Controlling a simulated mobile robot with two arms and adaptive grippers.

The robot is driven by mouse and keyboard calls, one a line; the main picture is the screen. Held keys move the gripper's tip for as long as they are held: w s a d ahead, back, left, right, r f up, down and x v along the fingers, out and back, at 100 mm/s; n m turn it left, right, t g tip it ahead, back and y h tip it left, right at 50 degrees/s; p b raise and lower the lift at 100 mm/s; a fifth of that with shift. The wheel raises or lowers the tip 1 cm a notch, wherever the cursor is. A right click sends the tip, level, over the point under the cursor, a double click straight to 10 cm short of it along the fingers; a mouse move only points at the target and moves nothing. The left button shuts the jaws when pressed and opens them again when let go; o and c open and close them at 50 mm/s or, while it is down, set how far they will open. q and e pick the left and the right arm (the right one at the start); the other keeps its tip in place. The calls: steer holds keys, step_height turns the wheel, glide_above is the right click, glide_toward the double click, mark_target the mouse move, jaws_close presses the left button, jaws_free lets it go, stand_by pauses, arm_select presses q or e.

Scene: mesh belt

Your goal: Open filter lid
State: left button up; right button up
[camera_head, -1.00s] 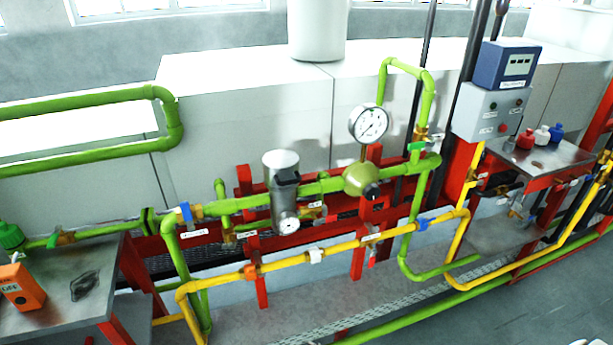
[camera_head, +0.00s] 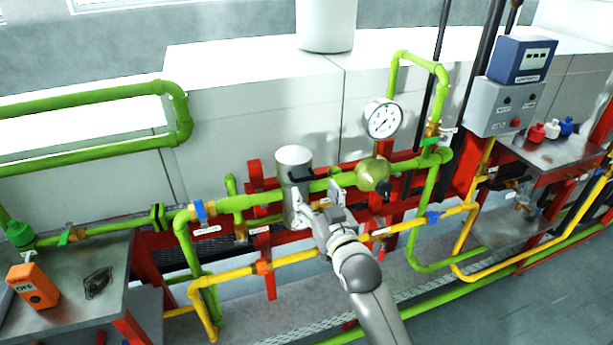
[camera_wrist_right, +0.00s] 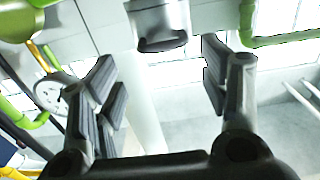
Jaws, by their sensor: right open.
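The filter is a silver cylinder (camera_head: 294,156) with a pale round top, set in the green pipe run in the middle of the head view. My left gripper is out of view.
A pressure gauge (camera_head: 383,118) and an olive-green regulator (camera_head: 373,175) stand right of the filter. A yellow pipe (camera_head: 290,258) runs below it. A metal table (camera_head: 75,300) with an orange box (camera_head: 33,285) is at left. A grey control box (camera_head: 502,105) is at right.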

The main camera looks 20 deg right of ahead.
mark_target(306, 180)
steer(key=w+p, duration=0.1)
steer(key=w, duration=0.4)
steer(key=shift+w+a, duration=0.15)
steer(key=shift+w, duration=0.05)
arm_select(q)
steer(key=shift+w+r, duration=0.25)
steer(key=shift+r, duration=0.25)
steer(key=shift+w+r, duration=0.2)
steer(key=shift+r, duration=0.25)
arm_select(e)
steer(key=shift+w, duration=1.05)
